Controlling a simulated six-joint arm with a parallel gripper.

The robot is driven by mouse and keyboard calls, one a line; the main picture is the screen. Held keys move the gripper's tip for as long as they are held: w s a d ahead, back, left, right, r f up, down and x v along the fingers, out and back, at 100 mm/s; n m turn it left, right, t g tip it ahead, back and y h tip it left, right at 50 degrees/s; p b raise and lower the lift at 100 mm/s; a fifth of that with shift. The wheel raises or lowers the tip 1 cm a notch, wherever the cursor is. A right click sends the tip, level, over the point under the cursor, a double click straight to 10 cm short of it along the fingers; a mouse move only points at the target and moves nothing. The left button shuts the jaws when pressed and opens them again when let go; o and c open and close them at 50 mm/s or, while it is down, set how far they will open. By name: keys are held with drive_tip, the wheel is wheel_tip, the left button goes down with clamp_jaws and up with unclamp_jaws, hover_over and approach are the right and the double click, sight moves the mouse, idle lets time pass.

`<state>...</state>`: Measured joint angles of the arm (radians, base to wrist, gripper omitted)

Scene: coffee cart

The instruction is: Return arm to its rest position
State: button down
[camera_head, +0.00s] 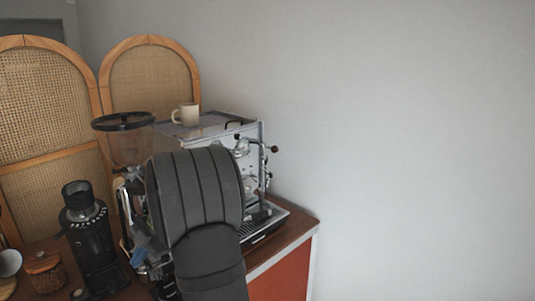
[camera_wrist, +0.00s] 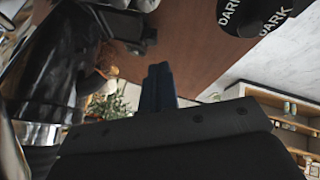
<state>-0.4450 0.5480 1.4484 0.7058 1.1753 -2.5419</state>
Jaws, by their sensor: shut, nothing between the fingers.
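My gripper (camera_wrist: 158,86) shows in the wrist view as dark blue fingers pressed together, with nothing between them. The wooden counter top (camera_wrist: 190,40) is behind the fingers in that picture. In the head view my dark grey arm is bent in front of the espresso machine (camera_head: 255,150) and hides much of its front.
A cream cup (camera_head: 186,114) stands on the machine. A grinder with a clear hopper (camera_head: 125,145) and a black grinder (camera_head: 90,240) stand to the left. Black packages marked DARK (camera_wrist: 255,14) show in the wrist view. The wall side at right is clear.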

drive_tip(key=x, duration=0.9)
drive_tip(key=shift+a+f, duration=0.2)
drive_tip(key=c, duration=0.8)
unclamp_jaws()
drive_tip(key=shift+r, duration=0.1)
drive_tip(key=o, duration=0.8)
drive_tip(key=s+a+r+n, duration=0.3)
drive_tip(key=s+r+n, duration=0.1)
drive_tip(key=r, duration=0.4)
drive_tip(key=shift+s+a+r+g+h, duration=0.2)
drive_tip(key=shift+a+r+g+h, duration=0.1)
drive_tip(key=shift+a+r+h, duration=0.1)
drive_tip(key=w+d+r+m+t, duration=0.2)
drive_tip(key=w+r+t, duration=0.15)
drive_tip(key=r, duration=1.15)
drive_tip(key=w+d+r+m+t, duration=0.25)
drive_tip(key=w+r, duration=0.25)
drive_tip(key=r, duration=1)
drive_tip(key=x, duration=1)
drive_tip(key=shift+s+a+n, duration=0.2)
drive_tip(key=shift+s+n, duration=0.05)
drive_tip(key=shift+n, duration=0.1)
drive_tip(key=shift+f, duration=0.1)
